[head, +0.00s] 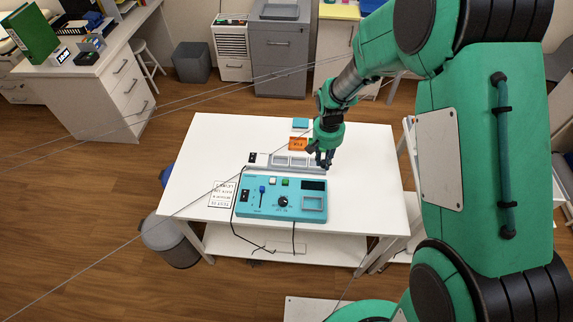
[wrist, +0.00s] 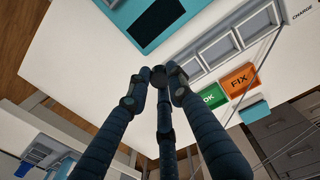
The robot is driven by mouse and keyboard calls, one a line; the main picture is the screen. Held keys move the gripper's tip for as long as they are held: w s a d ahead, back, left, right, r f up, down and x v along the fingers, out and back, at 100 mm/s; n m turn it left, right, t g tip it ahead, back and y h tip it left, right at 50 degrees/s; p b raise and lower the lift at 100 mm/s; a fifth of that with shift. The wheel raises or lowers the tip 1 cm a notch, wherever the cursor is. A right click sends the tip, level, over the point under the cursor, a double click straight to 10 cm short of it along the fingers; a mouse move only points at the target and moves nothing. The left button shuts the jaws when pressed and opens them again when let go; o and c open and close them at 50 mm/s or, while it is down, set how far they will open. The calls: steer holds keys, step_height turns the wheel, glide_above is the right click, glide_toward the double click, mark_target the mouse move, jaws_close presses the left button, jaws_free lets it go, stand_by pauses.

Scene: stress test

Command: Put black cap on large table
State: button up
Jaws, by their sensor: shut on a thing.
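The large white table (head: 195,150) stands in the middle of the head view, and its white top (wrist: 75,50) fills much of the wrist view. My gripper (head: 325,160) is above the table's right half, near the grey tray strip. In the wrist view the dark blue fingers of my gripper (wrist: 160,82) close around a small dark round thing, which looks like the black cap (wrist: 158,75). The cap cannot be made out in the head view. I cannot tell how high it is above the tabletop.
A teal control box (head: 268,205) with a dark display lies at the table's front. Behind it are a grey compartment strip (head: 290,162), an orange FIX card (head: 298,144) and a teal block (head: 300,123). A paper sign (head: 222,194) lies left. The table's left rear is clear.

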steer(key=s+a, duration=0.1)
steer(key=a, duration=0.3)
steer(key=s+a, duration=0.2)
steer(key=a, duration=0.1)
steer(key=s+a, duration=0.2)
steer(key=a, duration=0.2)
steer(key=shift+a, duration=0.35)
steer(key=shift+n, duration=0.5)
steer(key=s+a, duration=0.2)
steer(key=a, duration=0.1)
steer(key=s+a, duration=0.2)
steer(key=a, duration=0.1)
steer(key=s+a+p, duration=0.1)
steer(key=s+a, duration=0.2)
steer(key=a, duration=0.1)
steer(key=s+a, duration=1)
steer(key=s, duration=0.2)
steer(key=shift+a+f+p, duration=0.15)
steer(key=shift+f+p, duration=0.05)
steer(key=shift+f, duration=1.05)
steer(key=shift+a+f+p, duration=0.15)
steer(key=shift+f+p, duration=0.05)
steer(key=shift+f, duration=1.05)
